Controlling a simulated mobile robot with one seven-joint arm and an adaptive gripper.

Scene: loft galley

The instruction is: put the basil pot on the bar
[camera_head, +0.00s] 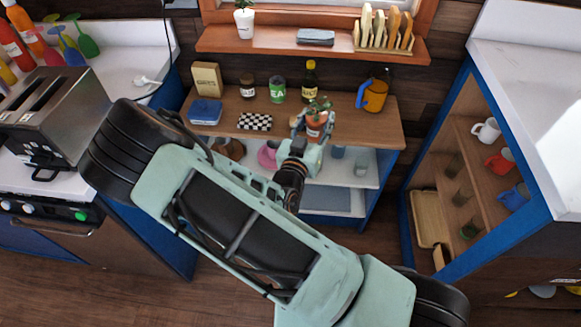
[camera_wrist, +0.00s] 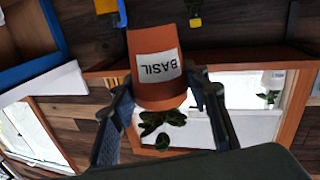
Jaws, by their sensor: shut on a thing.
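The basil pot (camera_head: 315,122) is a small terracotta pot with a green plant. In the head view it looks upright, over the front right part of a wooden-topped unit (camera_head: 350,135). In the wrist view the basil pot (camera_wrist: 150,50) shows upside down, its white BASIL label facing the camera. My gripper (camera_head: 313,128) is shut on the pot, with one finger on each side; the gripper (camera_wrist: 160,92) also shows in the wrist view. I cannot tell whether the pot's base touches the wooden top. Which surface is the bar is not marked.
A shelf (camera_head: 270,40) hangs above. A mug cabinet (camera_head: 462,160) stands right; a toaster (camera_head: 55,115) left.

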